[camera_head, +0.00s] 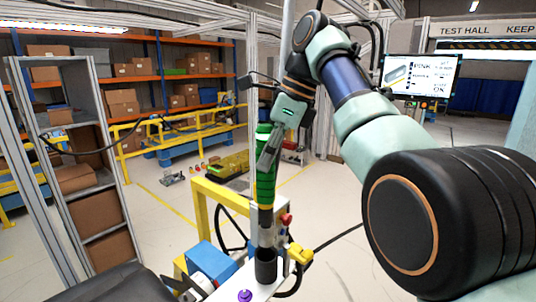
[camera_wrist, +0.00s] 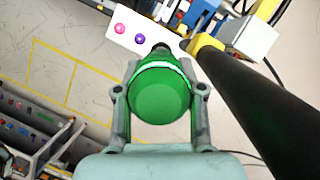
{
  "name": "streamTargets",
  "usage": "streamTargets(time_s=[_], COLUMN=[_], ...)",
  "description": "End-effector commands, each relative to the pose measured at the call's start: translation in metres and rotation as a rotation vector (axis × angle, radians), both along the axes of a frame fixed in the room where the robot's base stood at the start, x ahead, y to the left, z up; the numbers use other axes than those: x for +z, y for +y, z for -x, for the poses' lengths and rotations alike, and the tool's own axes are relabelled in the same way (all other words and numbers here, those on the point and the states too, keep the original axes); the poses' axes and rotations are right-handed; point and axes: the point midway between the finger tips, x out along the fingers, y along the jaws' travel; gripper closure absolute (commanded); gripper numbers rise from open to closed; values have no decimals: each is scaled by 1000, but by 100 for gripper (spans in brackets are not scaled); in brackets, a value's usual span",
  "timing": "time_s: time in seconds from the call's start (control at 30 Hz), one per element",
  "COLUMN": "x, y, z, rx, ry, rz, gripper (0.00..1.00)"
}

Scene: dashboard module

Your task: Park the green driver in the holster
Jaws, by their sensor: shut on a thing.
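The green driver (camera_head: 265,185) hangs upright in the middle of the head view, with a dark nose at its lower end. My gripper (camera_head: 268,156) is shut on its upper part. In the wrist view the driver's round green end (camera_wrist: 160,95) fills the space between my two fingers (camera_wrist: 160,90). The holster looks to be the black cup (camera_head: 266,268) on the pale fixture, straight below the driver in the head view. I cannot tell whether the driver's tip is above the cup or inside it. The cup is not clear in the wrist view.
A red button (camera_head: 286,219) and a yellow part (camera_head: 299,254) sit close to the right of the cup. A blue box (camera_head: 210,262) and a yellow frame (camera_head: 208,190) stand to its left. A purple knob (camera_head: 245,296) is in front.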

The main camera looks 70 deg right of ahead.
Motion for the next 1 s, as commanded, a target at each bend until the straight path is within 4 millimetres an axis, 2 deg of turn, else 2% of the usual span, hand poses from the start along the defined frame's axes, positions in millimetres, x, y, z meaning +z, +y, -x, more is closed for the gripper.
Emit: streamTargets(time_s=[0.03, 1.0], x=[-8, -84], y=[0, 0], z=[0, 0], rx=[0, 0], ry=[-2, -2], rz=[2, 2], gripper=[100, 100])
